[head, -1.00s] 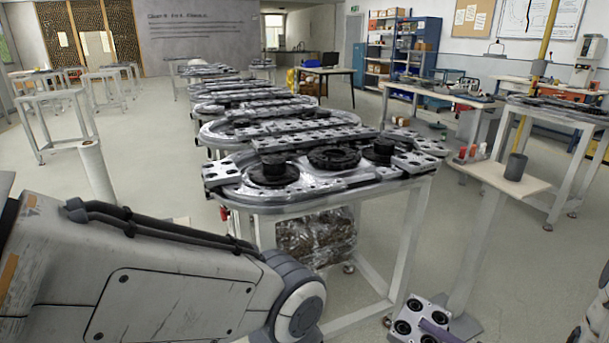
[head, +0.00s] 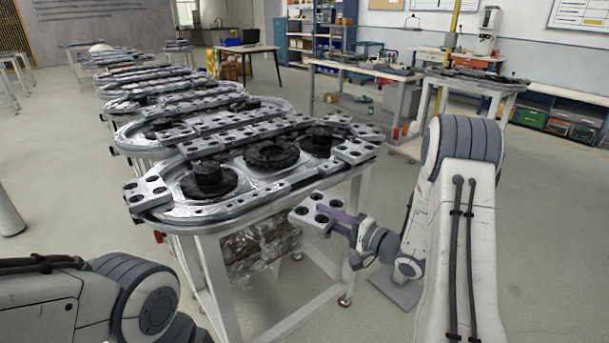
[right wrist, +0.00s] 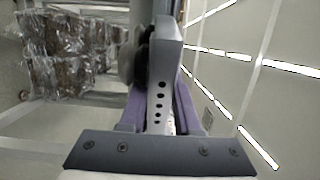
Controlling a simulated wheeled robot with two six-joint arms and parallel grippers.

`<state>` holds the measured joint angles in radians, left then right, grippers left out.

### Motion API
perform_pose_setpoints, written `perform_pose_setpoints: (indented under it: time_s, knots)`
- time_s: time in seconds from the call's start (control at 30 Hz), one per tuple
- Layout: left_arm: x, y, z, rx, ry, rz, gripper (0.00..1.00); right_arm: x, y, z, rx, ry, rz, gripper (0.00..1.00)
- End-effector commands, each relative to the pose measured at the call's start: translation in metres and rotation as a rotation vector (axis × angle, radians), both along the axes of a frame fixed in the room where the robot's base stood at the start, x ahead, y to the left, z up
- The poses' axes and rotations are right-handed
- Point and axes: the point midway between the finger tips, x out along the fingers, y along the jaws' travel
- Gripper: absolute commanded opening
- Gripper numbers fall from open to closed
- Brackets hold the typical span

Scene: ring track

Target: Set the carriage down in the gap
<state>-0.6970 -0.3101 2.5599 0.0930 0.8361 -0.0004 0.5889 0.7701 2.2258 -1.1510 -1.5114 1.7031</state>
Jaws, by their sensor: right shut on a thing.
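The carriage (head: 318,211) is a grey block with dark round holes. It is held in the air just off the near right side of the closest ring track (head: 215,210). My right gripper (head: 340,220), with purple fingers, is shut on it. In the right wrist view the carriage (right wrist: 163,85) shows edge-on between the fingers (right wrist: 160,112). Other carriages sit on the track: one at the left end (head: 148,192), one at the right end (head: 355,150), and a row along the back. The near straight between the two ends shows bare rail. My left gripper is out of view.
The track's table has pale legs (head: 215,285). A plastic-wrapped bundle (head: 260,250) sits beneath its top; it also shows in the right wrist view (right wrist: 65,45). More track tables (head: 165,100) stand in a line behind. Floor is open on the right.

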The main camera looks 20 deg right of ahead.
Motion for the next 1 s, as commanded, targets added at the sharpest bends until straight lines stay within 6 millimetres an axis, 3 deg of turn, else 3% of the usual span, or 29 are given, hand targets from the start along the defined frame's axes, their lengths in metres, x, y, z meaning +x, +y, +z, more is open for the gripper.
perform_pose_setpoints:
  time_s: [0.03, 0.2, 0.43, 0.63, 1.0]
  knots:
    - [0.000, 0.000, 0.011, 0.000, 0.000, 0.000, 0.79, 0.008, -0.007, 0.033, -0.006, -0.018, -0.043, 0.00]
    - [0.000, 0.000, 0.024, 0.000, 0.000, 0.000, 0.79, 0.022, -0.029, 0.097, -0.004, -0.017, -0.186, 0.00]
    - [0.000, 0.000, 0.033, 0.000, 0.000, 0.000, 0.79, 0.028, -0.046, 0.150, -0.001, -0.011, -0.300, 0.00]
    - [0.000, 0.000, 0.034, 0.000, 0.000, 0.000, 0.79, 0.034, -0.048, 0.158, 0.001, -0.007, -0.330, 0.00]
    - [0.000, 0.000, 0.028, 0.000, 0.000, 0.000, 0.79, 0.094, -0.019, 0.118, 0.001, -0.005, -0.328, 0.00]
